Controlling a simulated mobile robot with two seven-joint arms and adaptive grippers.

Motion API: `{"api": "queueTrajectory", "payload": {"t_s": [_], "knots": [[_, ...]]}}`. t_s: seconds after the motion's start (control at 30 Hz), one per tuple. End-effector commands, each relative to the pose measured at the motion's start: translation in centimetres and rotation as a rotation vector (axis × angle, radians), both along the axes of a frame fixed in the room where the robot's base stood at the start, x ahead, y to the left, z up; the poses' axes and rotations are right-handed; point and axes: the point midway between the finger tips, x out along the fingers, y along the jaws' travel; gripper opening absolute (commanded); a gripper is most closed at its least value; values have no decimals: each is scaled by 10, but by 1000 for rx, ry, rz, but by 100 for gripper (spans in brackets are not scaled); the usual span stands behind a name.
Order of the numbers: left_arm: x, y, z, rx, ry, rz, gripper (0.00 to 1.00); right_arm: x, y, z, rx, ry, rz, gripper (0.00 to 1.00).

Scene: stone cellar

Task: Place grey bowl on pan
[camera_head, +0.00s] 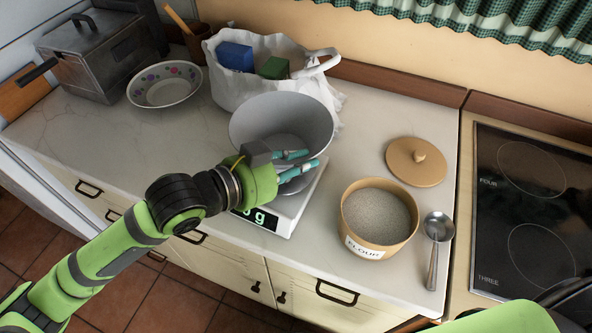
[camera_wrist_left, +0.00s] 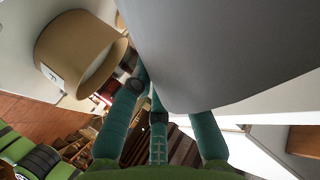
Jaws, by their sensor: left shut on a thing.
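The grey bowl (camera_head: 268,112) is upright over the white kitchen scale (camera_head: 283,223) in the head view, and fills the top of the left wrist view (camera_wrist_left: 225,45). My left gripper (camera_head: 303,164) is shut on the bowl's near side, with its teal fingers (camera_wrist_left: 165,100) at the bowl wall. The bowl and gripper hide most of the scale's top, so I cannot tell a pan there clearly or whether the bowl touches it. The scale's display shows a digit and "g". My right gripper is not in view.
A flour crock (camera_head: 356,225) stands right of the scale, with its lid (camera_head: 416,162) and a spoon (camera_head: 437,240) nearby. A white bag (camera_head: 228,92) is behind the bowl, a patterned bowl (camera_head: 165,84) at back left. A black hob (camera_head: 530,205) is at right.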

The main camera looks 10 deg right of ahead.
Motion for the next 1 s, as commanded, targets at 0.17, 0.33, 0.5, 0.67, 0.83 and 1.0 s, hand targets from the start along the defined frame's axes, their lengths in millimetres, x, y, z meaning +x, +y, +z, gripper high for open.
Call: {"api": "queueTrajectory", "payload": {"t_s": [0.17, 0.33, 0.5, 0.67, 0.83, 1.0], "knots": [[9, 4, -8, -3, -2, 0, 0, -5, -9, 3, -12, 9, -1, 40], [8, 5, -33, -1, 1, 1, 0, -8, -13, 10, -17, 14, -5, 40], [8, 4, -44, -4, -4, 0, 0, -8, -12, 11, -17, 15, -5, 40], [8, 4, -44, -4, -5, -1, 0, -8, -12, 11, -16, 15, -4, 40], [8, 4, -49, -3, -5, 0, 0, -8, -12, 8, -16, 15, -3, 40], [8, 4, -49, -1, -2, 0, 41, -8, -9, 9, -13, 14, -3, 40]]}}
